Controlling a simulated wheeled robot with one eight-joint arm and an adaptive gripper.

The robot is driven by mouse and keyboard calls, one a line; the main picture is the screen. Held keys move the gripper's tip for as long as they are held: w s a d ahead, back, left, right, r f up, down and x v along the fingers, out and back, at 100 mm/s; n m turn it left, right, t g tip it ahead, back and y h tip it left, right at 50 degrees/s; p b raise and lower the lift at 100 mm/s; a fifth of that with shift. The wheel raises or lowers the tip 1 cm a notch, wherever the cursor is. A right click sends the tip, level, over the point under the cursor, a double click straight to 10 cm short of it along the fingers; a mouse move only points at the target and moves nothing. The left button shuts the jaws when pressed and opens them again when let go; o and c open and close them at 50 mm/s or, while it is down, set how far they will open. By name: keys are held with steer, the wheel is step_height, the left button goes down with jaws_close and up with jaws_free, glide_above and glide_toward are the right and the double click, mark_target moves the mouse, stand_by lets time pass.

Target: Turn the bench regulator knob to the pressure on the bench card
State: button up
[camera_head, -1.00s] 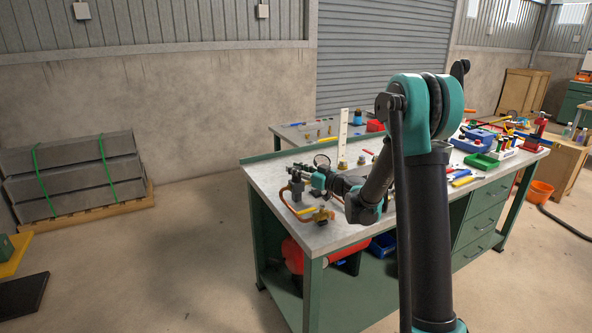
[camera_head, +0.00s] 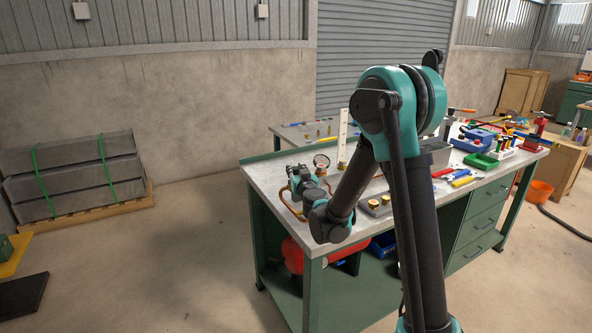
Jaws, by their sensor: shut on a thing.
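The workbench (camera_head: 262,176) stands in the middle of the view. The bench regulator with its copper pipe (camera_head: 284,208) is at its near left corner, largely hidden by my gripper and wrist. My gripper (camera_head: 296,176) is over the regulator, small and partly covered by my own wrist. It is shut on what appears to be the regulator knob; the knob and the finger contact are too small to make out. A round white-faced gauge (camera_head: 321,160) stands just behind; its reading is not legible. I cannot make out the bench card.
Brass fittings on a grey plate (camera_head: 376,206) lie right of my wrist. A white upright rule (camera_head: 343,134) stands behind. Blue and green trays (camera_head: 481,160) and tools crowd the right of the bench. A red tank (camera_head: 293,254) is below.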

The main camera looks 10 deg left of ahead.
mark_target(296, 168)
steer(key=shift+m+t+h, duration=0.3)
steer(key=shift+m+h, duration=0.5)
steer(key=shift+h, duration=0.4)
steer(key=shift+h, duration=0.3)
steer(key=o, duration=1.2)
steer(key=shift+r, duration=0.15)
step_height(296, 168, up, 10)
steer(key=shift+f, duration=0.15)
